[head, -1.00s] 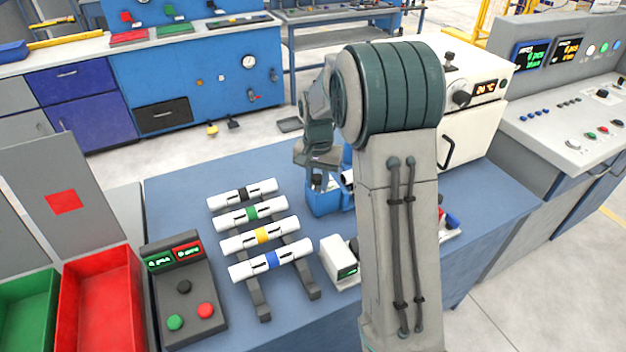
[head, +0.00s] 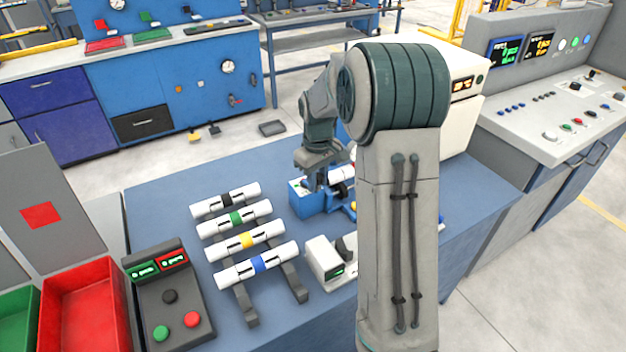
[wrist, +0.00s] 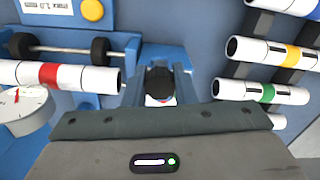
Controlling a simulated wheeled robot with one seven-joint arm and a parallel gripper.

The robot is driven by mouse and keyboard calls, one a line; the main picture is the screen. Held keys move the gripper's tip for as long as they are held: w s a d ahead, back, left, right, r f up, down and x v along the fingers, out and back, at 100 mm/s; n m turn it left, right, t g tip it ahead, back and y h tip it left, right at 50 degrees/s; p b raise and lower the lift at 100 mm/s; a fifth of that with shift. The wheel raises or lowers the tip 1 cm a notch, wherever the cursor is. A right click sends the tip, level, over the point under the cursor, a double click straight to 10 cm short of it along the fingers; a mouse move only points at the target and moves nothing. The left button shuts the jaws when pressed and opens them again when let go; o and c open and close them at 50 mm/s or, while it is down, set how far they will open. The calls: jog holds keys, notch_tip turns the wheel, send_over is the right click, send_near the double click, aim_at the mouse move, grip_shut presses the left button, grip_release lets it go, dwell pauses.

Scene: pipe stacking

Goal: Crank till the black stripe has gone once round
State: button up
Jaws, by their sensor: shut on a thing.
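A blue roller stand (head: 308,204) is on the table, partly hidden behind my arm in the head view. In the wrist view a white pipe with a red band (wrist: 48,75) lies across its black rollers (wrist: 101,49). My gripper (wrist: 160,74) reaches down at the stand's end, its fingers shut around a black crank knob (wrist: 160,86). In the head view my gripper (head: 318,183) is small and the knob is hidden. I cannot make out a black stripe on the red-banded pipe; its lower side is out of sight.
A rack (head: 250,317) left of the stand bears pipes banded black, green, yellow and blue. A white device with a small display (head: 325,262) stands in front. A button box (head: 168,300) and red bin (head: 85,315) are at left. A dial (wrist: 22,112) sits beside the red-banded pipe.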

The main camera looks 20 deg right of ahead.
jog(key=n, duration=0.2)
jog(key=w+d+n+p, duration=0.1)
jog(key=n, duration=0.1)
jog(key=w+d+n, duration=0.1)
jog(key=n, duration=0.2)
jog(key=shift+d+r+p, duration=0.15)
jog(key=shift+r+p, duration=0.05)
jog(key=shift+p, duration=0.15)
jog(key=n, duration=0.1)
jog(key=w+n, duration=0.1)
jog(key=n+p, duration=0.1)
jog(key=shift+w+d+n, duration=0.2)
jog(key=shift+d+n, duration=0.05)
jog(key=shift+n, duration=0.05)
jog(key=shift+w+f+n+p, duration=0.1)
jog(key=shift+w+n+p, duration=0.4)
jog(key=shift+n, duration=0.7)
jog(key=o, duration=1)
